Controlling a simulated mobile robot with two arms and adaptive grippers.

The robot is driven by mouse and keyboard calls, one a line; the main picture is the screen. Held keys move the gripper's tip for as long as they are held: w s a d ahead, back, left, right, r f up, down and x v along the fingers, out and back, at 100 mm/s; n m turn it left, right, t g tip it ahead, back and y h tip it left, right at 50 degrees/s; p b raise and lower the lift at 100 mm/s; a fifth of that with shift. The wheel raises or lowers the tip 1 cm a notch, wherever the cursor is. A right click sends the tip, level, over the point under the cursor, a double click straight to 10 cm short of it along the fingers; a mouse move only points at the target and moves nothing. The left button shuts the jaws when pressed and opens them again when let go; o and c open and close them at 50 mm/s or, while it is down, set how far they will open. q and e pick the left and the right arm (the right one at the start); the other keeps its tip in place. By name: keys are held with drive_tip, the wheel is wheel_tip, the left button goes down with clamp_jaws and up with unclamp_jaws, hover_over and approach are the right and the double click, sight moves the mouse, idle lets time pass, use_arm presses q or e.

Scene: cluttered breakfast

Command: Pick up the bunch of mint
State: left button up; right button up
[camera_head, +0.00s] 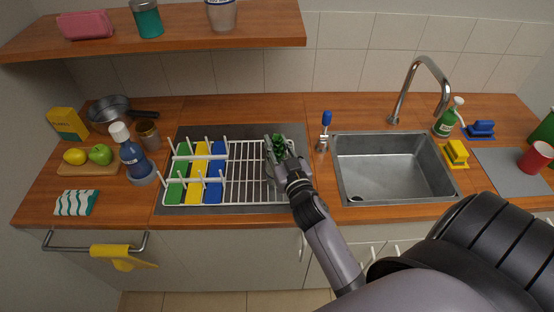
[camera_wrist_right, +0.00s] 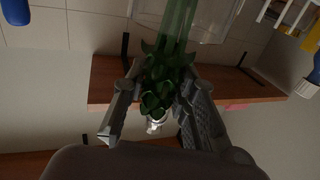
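The bunch of mint (camera_head: 279,148) is dark green and leafy, at the right end of the dish rack in the head view. In the right wrist view, the mint's leaves (camera_wrist_right: 163,85) lie between the fingers, and long green stems run away from them towards the top edge. My right gripper (camera_head: 278,141) reaches in from the front around the mint. In the right wrist view, my right gripper (camera_wrist_right: 161,72) is open, one finger on each side of the leaves and very close to them. Contact is unclear. The mint's base is hidden in the head view. My left gripper is not in view.
The white dish rack (camera_head: 245,184) holds green, yellow and blue boards on its left side. The sink (camera_head: 385,165) is to the right, with a blue-handled brush (camera_head: 326,122) between. A shelf (camera_head: 180,37) hangs above the left part of the counter.

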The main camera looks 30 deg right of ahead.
drive_tip(key=shift+s+r, duration=0.1)
drive_tip(key=c, duration=0.4)
drive_tip(key=shift+o, duration=0.2)
drive_tip(key=shift+r, duration=0.6)
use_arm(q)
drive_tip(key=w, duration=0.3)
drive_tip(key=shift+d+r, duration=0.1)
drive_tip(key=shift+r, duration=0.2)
use_arm(e)
wheel_tip(320, 180, up, 19)
drive_tip(key=shift+f, duration=0.2)
